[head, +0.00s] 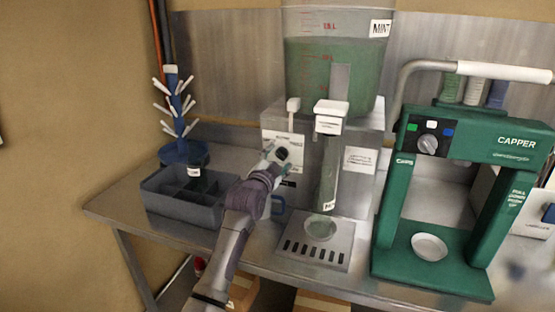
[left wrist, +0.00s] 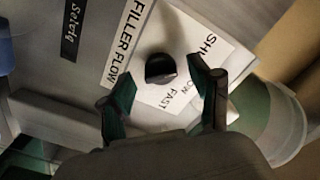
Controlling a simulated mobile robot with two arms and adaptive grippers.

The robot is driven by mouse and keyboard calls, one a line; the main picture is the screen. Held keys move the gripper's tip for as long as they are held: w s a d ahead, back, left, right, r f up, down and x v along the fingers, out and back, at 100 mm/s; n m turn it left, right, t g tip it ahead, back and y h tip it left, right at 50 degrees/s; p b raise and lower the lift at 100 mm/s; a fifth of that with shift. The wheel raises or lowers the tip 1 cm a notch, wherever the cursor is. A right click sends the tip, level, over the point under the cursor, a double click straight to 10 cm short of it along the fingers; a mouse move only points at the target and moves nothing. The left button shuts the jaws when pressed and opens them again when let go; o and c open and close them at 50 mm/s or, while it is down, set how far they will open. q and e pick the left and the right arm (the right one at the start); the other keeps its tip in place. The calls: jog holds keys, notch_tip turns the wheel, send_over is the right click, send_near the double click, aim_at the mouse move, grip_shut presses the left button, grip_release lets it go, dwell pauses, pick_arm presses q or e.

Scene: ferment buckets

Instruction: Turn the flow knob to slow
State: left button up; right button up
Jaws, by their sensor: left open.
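The flow knob (left wrist: 160,68) is a small round black knob on a white label plate (left wrist: 185,112) reading FILLER FLOW, with SH..., ...OW and FAST partly readable. Its pointer direction is hard to make out. My left gripper (head: 273,156) is at the left part of the filler's front panel, by the knob. In the left wrist view its green-padded fingers are open, one on each side of the knob. No contact with the knob can be seen. The filler (head: 340,190) carries a clear bucket (head: 335,60) of green liquid marked MINT. My right gripper is not in view.
A dark divided crate (head: 165,207) and a blue drying rack (head: 180,152) are left of my arm. The green capper (head: 465,150) is at right.

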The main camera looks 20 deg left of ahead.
pick_arm(q)
jog(key=c, duration=1.1)
jog(key=shift+c, duration=0.2)
jog(key=m+p, duration=0.2)
jog(key=m, duration=0.2)
jog(key=shift+r+m, duration=0.15)
jog(key=shift+m, duration=0.15)
jog(key=shift+m+p, duration=0.95)
jog(key=shift+m, duration=1.05)
